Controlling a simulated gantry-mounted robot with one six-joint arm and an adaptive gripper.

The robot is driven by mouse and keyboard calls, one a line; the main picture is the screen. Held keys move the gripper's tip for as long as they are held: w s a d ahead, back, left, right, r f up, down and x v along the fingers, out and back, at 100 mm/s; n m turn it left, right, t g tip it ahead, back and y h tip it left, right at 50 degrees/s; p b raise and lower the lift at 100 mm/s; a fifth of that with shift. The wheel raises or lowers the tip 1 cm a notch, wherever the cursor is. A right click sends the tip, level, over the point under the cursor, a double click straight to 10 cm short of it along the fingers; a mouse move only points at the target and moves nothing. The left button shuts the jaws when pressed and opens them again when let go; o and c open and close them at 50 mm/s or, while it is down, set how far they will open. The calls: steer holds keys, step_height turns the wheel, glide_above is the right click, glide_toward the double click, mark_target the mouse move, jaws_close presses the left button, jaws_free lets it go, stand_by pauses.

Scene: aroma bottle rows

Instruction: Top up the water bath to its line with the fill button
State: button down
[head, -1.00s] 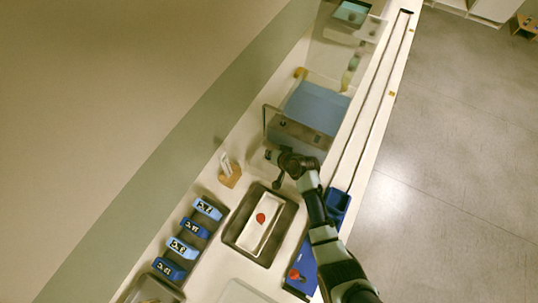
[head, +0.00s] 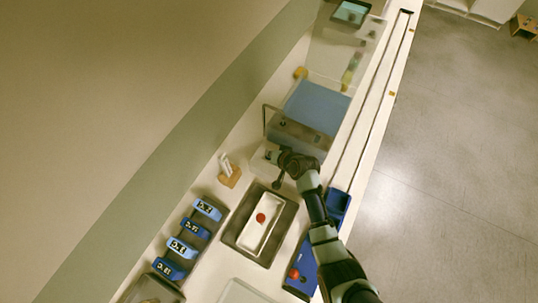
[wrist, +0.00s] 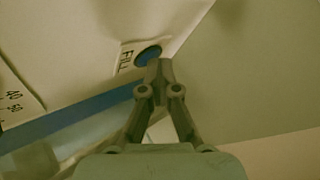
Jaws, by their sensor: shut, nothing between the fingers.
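The fill button (wrist: 148,55) is a round blue button beside the word FILL on a white panel (wrist: 85,35) in the wrist view. My gripper (wrist: 158,68) is shut and empty. Its fingertips overlap the lower right edge of the button in the picture; I cannot tell whether they touch it. In the head view a blue-topped unit with a grey front (head: 315,107), apparently the water bath, stands beyond the end of my arm. The button is not discernible there. I cannot make out a water level or fill line.
A dial with printed numbers (wrist: 12,100) shows at the wrist view's left. In the head view, a dark tray (head: 237,238) with a white dish and red knob, several blue labelled blocks (head: 195,226), a wooden holder (head: 230,177) and a blue bin (head: 337,205) stand nearby.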

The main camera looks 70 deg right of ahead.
stand_by(0.5)
steer(key=shift+r+p, duration=0.75)
steer(key=shift+p, duration=0.1)
step_height(320, 180, up, 5)
steer(key=p, duration=0.4)
steer(key=shift+p, duration=0.35)
